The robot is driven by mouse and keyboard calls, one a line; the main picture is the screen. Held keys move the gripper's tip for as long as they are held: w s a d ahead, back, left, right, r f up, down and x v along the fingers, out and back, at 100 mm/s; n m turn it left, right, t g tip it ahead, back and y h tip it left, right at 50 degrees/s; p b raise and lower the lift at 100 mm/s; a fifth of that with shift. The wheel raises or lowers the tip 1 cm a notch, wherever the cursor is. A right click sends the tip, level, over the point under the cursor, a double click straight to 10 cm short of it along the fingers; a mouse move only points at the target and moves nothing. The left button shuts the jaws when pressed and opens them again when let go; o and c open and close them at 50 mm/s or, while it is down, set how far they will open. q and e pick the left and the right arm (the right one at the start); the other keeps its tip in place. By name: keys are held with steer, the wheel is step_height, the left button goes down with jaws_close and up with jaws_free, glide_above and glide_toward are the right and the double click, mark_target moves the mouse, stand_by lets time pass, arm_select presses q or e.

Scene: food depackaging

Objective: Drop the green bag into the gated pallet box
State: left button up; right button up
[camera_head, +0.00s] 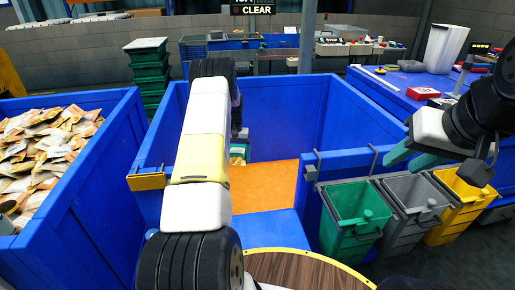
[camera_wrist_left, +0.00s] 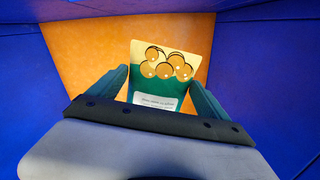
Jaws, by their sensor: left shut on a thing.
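The green bag (camera_wrist_left: 160,80) has a yellow top with orange round pictures and a white label. In the left wrist view it sits between the teal fingers of my left gripper (camera_wrist_left: 157,84), which is shut on it. The gated pallet box (camera_head: 290,105) is blue with an orange floor. In the head view my left arm reaches over it, and part of the bag (camera_head: 238,151) shows beside the arm, inside the box's walls. My left gripper is mostly hidden there by the arm. My right gripper (camera_head: 410,158) is at the right, above the bins, with its teal fingers apart and empty.
A blue box (camera_head: 117,117) full of orange and white packets stands at the left. Green (camera_head: 350,203), grey (camera_head: 412,190) and yellow (camera_head: 462,190) bins stand at the right front. A blue table (camera_head: 385,88) is at the right. The orange floor (camera_head: 268,180) looks clear.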

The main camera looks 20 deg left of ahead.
arm_select(q)
steer(key=shift+w+f, duration=0.3)
steer(key=shift+w, duration=0.3)
steer(key=shift+f, duration=2.35)
steer(key=o, duration=1.3)
steer(key=shift+c, duration=0.2)
steer(key=shift+r, duration=3.9)
